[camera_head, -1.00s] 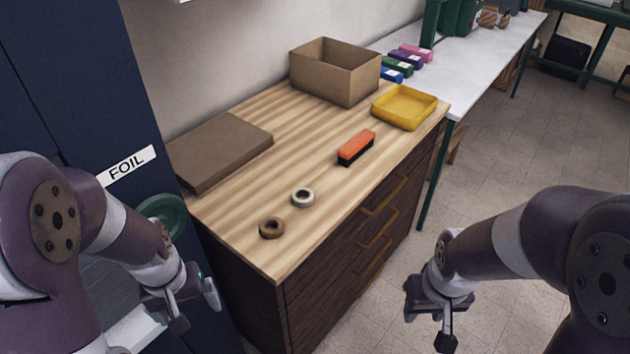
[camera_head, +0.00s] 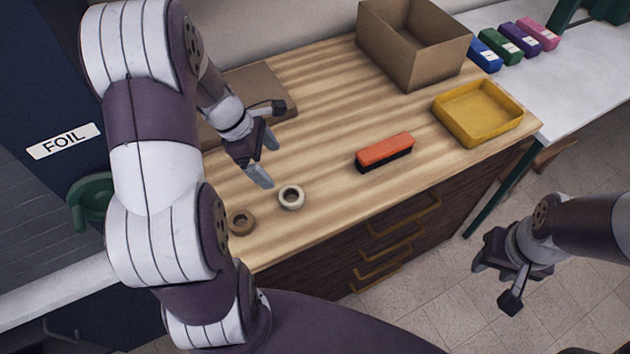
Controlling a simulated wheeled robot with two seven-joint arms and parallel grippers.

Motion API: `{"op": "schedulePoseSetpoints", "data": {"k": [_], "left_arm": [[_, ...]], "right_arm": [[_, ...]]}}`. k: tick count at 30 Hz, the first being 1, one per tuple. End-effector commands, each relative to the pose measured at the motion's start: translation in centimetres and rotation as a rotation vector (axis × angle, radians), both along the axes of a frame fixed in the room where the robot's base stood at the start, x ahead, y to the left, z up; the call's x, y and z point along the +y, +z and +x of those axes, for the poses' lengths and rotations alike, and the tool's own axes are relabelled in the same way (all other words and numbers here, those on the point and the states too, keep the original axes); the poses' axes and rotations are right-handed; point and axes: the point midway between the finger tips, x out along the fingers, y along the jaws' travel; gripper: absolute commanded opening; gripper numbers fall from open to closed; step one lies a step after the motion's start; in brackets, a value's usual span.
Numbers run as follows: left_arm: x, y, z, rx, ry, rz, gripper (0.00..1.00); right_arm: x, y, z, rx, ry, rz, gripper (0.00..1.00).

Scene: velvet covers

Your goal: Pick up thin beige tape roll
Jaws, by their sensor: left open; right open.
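Two small tape rolls lie flat on the wooden cabinet top. The beige roll (camera_head: 291,197) is pale, with a dark hole. The brown roll (camera_head: 241,222) lies to its left and nearer, partly beside my arm. My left gripper (camera_head: 266,164) is open and empty above the cabinet top, its fingers pointing down just behind and left of the beige roll, apart from it. My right gripper (camera_head: 494,279) is open and empty over the floor, to the right of the cabinet.
An orange and black block (camera_head: 385,151) lies right of the rolls. A yellow tray (camera_head: 478,112) and an open cardboard box (camera_head: 415,45) stand farther back. A flat brown box (camera_head: 265,88) is behind my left gripper. The wood between the rolls and block is clear.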

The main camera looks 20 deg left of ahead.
Motion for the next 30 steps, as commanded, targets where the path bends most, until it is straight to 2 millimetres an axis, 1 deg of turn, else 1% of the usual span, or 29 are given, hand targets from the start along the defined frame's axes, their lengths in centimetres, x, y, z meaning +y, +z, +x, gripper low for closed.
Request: {"op": "schedulePoseSetpoints", "data": {"k": [3,5,9,12,17,22,24,27,30], "left_arm": [[-0.3,-0.1,-0.1,0.023,0.046,-0.017,0.93],[-0.5,-0.9,0.0,0.028,0.056,-0.020,0.93],[-1.7,-3.9,0.4,0.030,0.057,-0.019,0.93],[-2.4,-5.8,0.7,0.030,0.055,-0.018,0.93],[-2.9,-7.5,0.9,0.029,0.056,-0.018,0.93],[-3.8,-10.7,1.3,0.030,0.055,-0.017,0.93],[-4.1,-11.5,1.4,0.028,0.054,-0.016,0.93],[-4.3,-12.0,1.5,0.026,0.056,-0.015,0.93],[-4.2,-11.9,1.5,0.026,0.056,-0.015,0.93]], "right_arm": [[0.0,0.0,0.0,0.000,0.000,0.000,0.43],[0.0,-0.1,0.0,0.000,0.000,0.000,0.43],[0.0,-0.4,0.0,0.000,0.000,0.000,0.43],[0.0,-0.6,0.0,0.000,0.000,0.000,0.43],[0.0,-0.6,0.0,0.000,0.000,0.000,0.43],[0.0,-0.8,0.0,0.000,0.000,0.000,0.43],[0.0,-0.9,0.0,0.000,0.000,0.000,0.43],[0.0,-0.9,0.0,0.000,0.000,0.000,0.43],[0.0,-0.9,0.0,0.000,0.000,0.000,0.43]]}}
